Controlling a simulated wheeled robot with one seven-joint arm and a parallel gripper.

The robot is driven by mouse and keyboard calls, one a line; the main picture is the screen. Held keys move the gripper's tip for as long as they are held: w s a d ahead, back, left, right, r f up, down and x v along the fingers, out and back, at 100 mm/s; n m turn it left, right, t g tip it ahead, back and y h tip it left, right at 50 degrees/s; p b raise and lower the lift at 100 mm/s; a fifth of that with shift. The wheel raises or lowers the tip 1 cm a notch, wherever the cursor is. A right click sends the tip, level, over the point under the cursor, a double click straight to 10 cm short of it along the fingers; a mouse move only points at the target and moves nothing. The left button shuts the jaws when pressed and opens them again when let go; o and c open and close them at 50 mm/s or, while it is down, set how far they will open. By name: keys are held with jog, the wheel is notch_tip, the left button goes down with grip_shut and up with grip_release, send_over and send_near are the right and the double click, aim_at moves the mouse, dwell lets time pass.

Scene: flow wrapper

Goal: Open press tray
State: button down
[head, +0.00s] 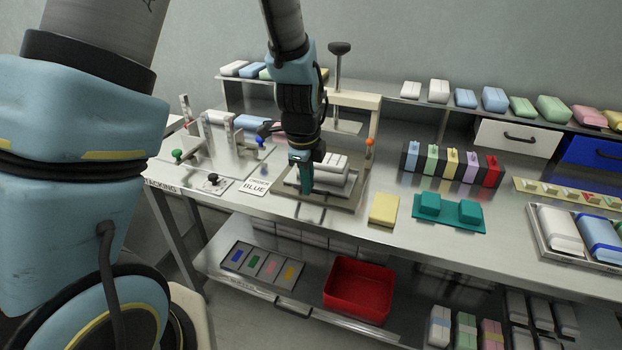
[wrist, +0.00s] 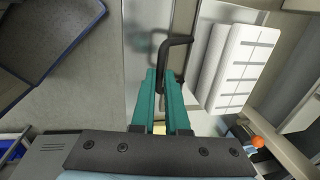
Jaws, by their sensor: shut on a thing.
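The press tray (head: 345,187) is a metal tray with white wrapped packs (head: 332,165) on it, low in the press frame (head: 375,103). In the wrist view a black bar handle (wrist: 176,40) rises from the metal front, with the white packs (wrist: 243,68) just to its right. My gripper (head: 305,180) is at the tray's front left, pointing down. In the wrist view its teal fingers (wrist: 167,88) are closed around the near end of the handle. The exact contact is partly hidden between the fingers.
A yellow block (head: 384,209) and a teal holder (head: 448,211) stand to the right. An orange-knobbed lever (head: 369,142) stands beside the press. A red bin (head: 358,289) is on the lower shelf.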

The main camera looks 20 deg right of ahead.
jog(key=c, duration=0.9)
grip_release()
jog(key=r, duration=0.3)
jog(key=s+a+r+b, duration=0.1)
jog(key=r, duration=0.6)
jog(key=shift+s+a+r+b, duration=0.15)
jog(key=shift+r+b, duration=0.15)
jog(key=a+f+n, duration=0.1)
jog(key=a+n, duration=0.7)
jog(key=a, duration=0.1)
jog(key=a+f+n, duration=0.1)
jog(key=a+n, duration=0.8)
jog(key=a+f+n+y, duration=0.1)
jog(key=a+n, duration=0.7)
jog(key=a, duration=0.1)
jog(key=shift+s+a, duration=0.25)
